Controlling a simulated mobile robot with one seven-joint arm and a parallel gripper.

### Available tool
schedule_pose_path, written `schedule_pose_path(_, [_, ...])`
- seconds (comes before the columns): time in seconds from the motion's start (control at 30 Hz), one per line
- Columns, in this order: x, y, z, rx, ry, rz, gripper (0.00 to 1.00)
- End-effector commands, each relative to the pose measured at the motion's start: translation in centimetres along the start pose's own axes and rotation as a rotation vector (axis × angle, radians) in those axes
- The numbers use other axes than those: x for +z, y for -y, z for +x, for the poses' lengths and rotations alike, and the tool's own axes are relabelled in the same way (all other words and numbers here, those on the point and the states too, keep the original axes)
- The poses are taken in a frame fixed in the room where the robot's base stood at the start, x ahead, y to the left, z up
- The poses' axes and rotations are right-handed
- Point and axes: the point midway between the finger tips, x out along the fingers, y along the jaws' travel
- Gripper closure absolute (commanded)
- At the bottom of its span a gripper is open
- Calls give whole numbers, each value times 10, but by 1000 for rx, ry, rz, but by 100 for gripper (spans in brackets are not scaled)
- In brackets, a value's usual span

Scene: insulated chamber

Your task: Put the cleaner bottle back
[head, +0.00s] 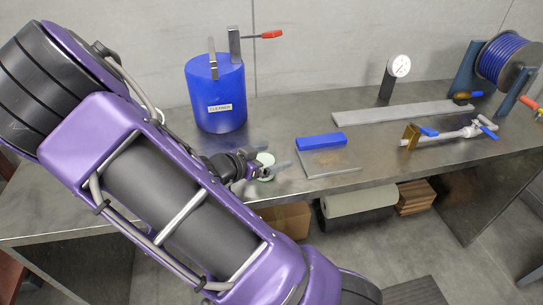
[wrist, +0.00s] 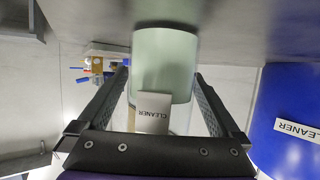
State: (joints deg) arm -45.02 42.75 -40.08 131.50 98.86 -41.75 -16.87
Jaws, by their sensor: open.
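The cleaner bottle (wrist: 165,65) is pale green with a white label reading CLEANER. In the wrist view it is between the two fingers of my gripper (wrist: 160,78), with gaps at its sides. My gripper is open around it and not clamped. In the head view only a small pale part of the bottle (head: 265,159) shows between the fingers of my gripper (head: 268,163), near the bench's front edge. The rest is hidden by my arm. A blue cylindrical container (head: 215,88), also labelled CLEANER, stands behind on the bench; it shows at the right in the wrist view (wrist: 290,100).
The metal bench (head: 285,115) holds a blue block (head: 321,141) on a plate, a long grey bar (head: 400,112), a dial gauge (head: 399,67), a valve pipe (head: 450,134) and a blue cable reel (head: 508,60).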

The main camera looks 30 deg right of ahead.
Motion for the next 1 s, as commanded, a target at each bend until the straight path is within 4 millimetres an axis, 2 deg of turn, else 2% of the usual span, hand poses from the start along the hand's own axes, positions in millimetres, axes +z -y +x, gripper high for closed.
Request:
schedule_pose_path(0.17, [-4, 1, -10, -3, 2, 2, 0])
schedule_pose_path(0.27, [-5, 1, -26, -4, 3, 1, 0])
schedule_pose_path(0.5, [-5, 1, -79, -4, 3, 1, 0])
schedule_pose_path(0.7, [-4, 1, -110, -2, 1, 1, 0])
schedule_pose_path(1.0, [-3, 0, -122, 1, -1, 0, 0])
